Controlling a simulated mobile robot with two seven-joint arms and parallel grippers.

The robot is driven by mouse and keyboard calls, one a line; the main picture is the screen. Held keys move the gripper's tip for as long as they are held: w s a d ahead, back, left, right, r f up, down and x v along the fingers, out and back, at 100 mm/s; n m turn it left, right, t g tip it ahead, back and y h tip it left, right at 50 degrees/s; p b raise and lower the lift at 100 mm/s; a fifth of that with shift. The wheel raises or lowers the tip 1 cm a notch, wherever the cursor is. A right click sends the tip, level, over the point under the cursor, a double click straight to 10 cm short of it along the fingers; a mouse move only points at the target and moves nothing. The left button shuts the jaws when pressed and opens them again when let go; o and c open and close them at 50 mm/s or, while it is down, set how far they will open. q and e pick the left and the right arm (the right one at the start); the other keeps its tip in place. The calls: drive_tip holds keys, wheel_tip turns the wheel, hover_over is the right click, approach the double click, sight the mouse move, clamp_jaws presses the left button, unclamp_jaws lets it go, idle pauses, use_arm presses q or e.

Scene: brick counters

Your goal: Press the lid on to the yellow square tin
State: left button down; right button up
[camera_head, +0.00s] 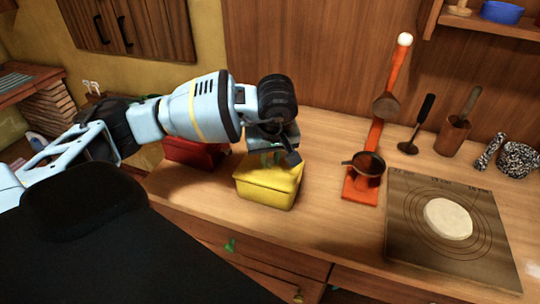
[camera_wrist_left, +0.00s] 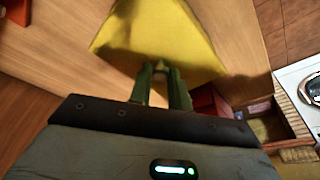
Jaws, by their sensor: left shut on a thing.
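The yellow square tin (camera_head: 264,193) stands on the wooden counter, left of the orange stand. Its yellow lid (camera_head: 283,175) lies over the tin's top; from here I cannot tell whether it is fully seated. My left gripper (camera_head: 272,158) points down over the lid, its green fingers shut on the lid's small knob. In the left wrist view the lid (camera_wrist_left: 150,35) fills the upper middle, and the fingers of my left gripper (camera_wrist_left: 161,72) close around the knob at its surface. The tin's body is hidden there beneath the lid. My right gripper is not in view.
A red box (camera_head: 190,152) stands just left of the tin, partly behind my arm. An orange stand (camera_head: 362,188) with a dark strainer is to the right. Further right lies a board (camera_head: 408,245) with dough (camera_head: 448,218). Utensils stand along the back wall.

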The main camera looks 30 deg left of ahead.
use_arm(q)
drive_tip(key=shift+f, duration=0.1)
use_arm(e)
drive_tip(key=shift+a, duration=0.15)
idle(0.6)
use_arm(q)
drive_tip(key=c, duration=1.2)
unclamp_jaws()
drive_tip(key=shift+c, duration=0.2)
drive_tip(key=shift+o, duration=0.4)
drive_tip(key=o, duration=0.4)
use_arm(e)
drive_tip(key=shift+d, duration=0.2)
use_arm(q)
drive_tip(key=shift+r+p, duration=0.8)
drive_tip(key=shift+r, duration=1.55)
drive_tip(key=shift+r+p, duration=0.3)
drive_tip(key=shift+r, duration=0.85)
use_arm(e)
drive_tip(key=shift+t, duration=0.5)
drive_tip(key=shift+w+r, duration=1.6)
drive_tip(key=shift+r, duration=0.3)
